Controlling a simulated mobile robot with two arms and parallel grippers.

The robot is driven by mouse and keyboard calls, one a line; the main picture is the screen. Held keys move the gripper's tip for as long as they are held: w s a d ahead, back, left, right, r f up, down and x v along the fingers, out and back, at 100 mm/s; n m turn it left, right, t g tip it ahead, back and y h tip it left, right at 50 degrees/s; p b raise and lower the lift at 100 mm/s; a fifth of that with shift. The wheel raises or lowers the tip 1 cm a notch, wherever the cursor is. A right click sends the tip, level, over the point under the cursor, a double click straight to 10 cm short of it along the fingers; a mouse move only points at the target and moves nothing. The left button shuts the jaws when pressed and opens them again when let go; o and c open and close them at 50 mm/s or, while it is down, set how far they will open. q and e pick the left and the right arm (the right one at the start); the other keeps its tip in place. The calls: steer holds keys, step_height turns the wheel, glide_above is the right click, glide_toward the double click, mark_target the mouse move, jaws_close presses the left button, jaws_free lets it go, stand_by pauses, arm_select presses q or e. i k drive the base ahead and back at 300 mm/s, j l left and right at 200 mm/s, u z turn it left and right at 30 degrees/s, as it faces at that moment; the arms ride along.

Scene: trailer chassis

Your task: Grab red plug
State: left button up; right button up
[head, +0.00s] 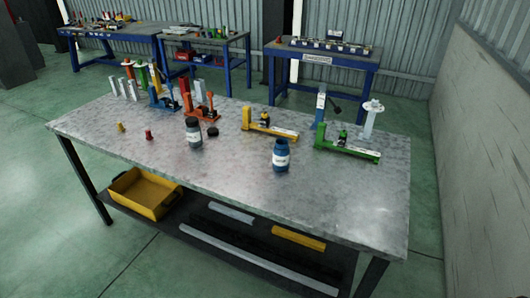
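A small red plug (149,134) stands on the metal-topped workbench (230,173), towards its left front part. A small yellow plug (120,127) stands a little to the left of it. Both are small in the head view, so fine detail is hard to tell. Neither of my grippers shows in the head view, and nothing touches the red plug.
Right of the plugs stand a grey jar (194,133), a black cap (212,132) and a blue jar (281,156). Coloured fixtures, including a green one (347,149), line the back. A yellow bin (145,194) sits on the lower shelf. The bench's front is clear.

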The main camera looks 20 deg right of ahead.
mark_target(148, 134)
steer(key=i+j, duration=0.3)
steer(key=i, duration=0.2)
steer(key=i+j, duration=0.3)
steer(key=i, duration=0.2)
steer(key=u, duration=0.05)
